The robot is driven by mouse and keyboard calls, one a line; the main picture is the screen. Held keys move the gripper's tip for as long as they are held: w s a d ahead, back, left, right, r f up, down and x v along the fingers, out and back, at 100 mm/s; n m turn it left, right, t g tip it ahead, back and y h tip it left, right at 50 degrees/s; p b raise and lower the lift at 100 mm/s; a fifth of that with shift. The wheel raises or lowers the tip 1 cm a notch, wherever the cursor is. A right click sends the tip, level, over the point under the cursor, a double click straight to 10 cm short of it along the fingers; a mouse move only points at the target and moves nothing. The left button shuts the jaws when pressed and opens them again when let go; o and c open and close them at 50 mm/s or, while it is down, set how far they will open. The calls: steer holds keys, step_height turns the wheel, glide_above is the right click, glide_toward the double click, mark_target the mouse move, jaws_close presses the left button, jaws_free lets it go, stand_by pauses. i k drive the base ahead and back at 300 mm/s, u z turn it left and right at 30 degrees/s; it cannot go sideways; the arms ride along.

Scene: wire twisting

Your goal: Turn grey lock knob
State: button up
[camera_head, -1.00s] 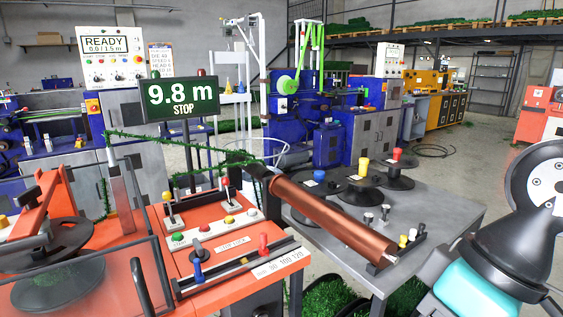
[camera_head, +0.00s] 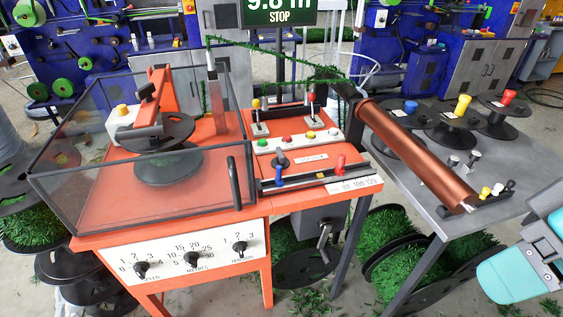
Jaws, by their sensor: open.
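No knob is clearly recognisable as the grey lock knob. Two small grey metal knobs (camera_head: 462,160) stand upright on the grey side table (camera_head: 405,128). A dark rotary knob (camera_head: 279,161) sits on the orange machine (camera_head: 345,189), behind a rail with a blue knob (camera_head: 279,175) and a red knob (camera_head: 340,163). A grey box with a crank handle (camera_head: 323,238) hangs under the orange machine's front. Only teal links of my arm show at the right edge; my gripper is out of view.
A copper tube (camera_head: 415,150) slopes along the grey table, beside spools with red, yellow and blue tops. A clear guard (camera_head: 90,185) encloses the spool at left. Three dials mark the white front panel (camera_head: 180,262). Green-filled reels (camera_head: 395,245) stand below the table.

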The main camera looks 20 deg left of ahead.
mark_target(280, 158)
steer(key=u, duration=0.4)
steer(key=i, duration=0.95)
steer(key=u, duration=0.2)
